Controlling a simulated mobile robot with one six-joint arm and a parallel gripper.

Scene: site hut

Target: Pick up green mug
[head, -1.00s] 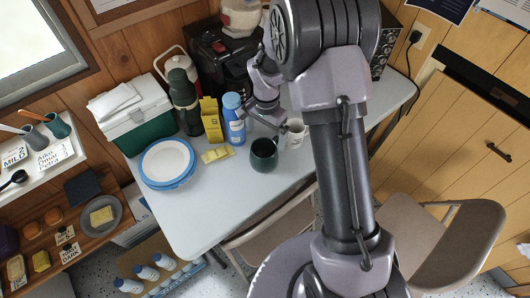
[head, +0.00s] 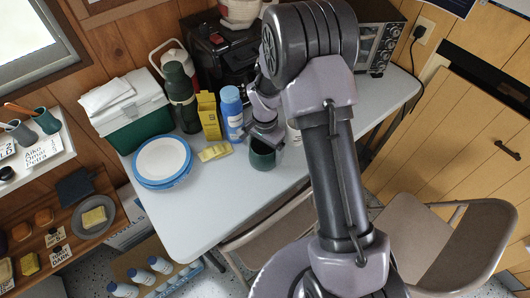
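The green mug (head: 262,159) stands upright on the light grey table (head: 200,222), near its front edge. My gripper (head: 266,139) is right at the mug's rim, coming from above and behind. Its fingers look spread apart, and they hide the upper part of the mug. Whether they touch the mug cannot be told from this view. A white mug (head: 293,134) stands just to the right, mostly hidden behind my arm.
A blue bottle (head: 232,118), a yellow carton (head: 209,118) and a yellow item (head: 214,152) are close on the left. Blue-rimmed plates (head: 162,160) lie further left. A green and white cooler (head: 133,108) and black coffee maker (head: 222,58) stand behind. The table's front left is clear.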

